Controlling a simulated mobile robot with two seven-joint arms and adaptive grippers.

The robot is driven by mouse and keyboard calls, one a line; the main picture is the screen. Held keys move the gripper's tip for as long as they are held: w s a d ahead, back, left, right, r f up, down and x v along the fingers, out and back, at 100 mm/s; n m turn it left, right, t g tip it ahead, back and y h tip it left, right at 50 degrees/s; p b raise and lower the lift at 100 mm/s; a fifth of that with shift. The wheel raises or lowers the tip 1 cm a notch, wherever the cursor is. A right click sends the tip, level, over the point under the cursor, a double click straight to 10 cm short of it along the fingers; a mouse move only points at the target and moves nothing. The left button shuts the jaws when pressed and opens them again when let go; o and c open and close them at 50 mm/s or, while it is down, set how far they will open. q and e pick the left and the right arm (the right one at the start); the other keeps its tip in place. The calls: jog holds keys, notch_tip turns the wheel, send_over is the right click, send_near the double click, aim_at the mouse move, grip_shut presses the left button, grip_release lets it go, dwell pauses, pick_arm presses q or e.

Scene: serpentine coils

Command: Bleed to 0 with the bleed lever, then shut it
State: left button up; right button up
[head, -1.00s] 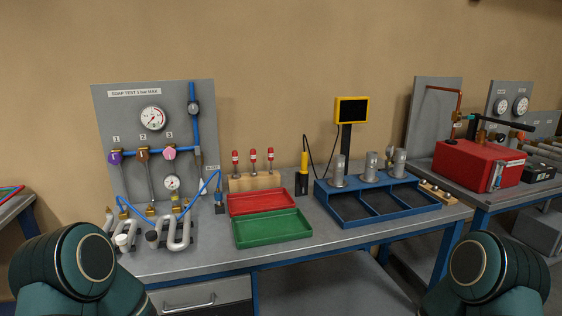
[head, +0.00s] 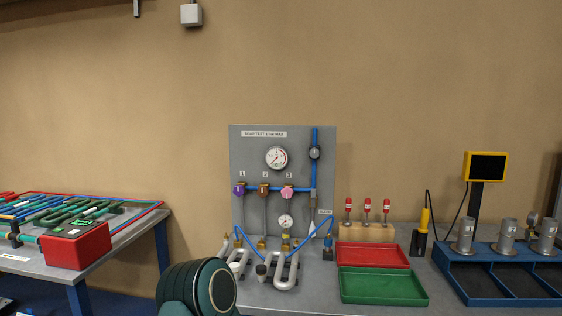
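The grey test panel (head: 255,145) stands at the back of the bench, near the middle of the head view. A large round gauge (head: 276,157) is on it, and a small gauge (head: 285,221) sits lower down. Their readings are too small to tell. A small label (head: 325,212), probably for the bleed, is at the panel's lower right. The bleed lever itself is too small to make out, so I cannot tell its position. A blue hose (head: 303,239) runs near there. Neither gripper is in view; only a dark green link of my arm shows at the bottom.
Grey serpentine coils (head: 285,274) lie before the panel. Red (head: 372,255) and green (head: 382,287) trays are to the right, then a blue rack (head: 470,285). Another bench is left.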

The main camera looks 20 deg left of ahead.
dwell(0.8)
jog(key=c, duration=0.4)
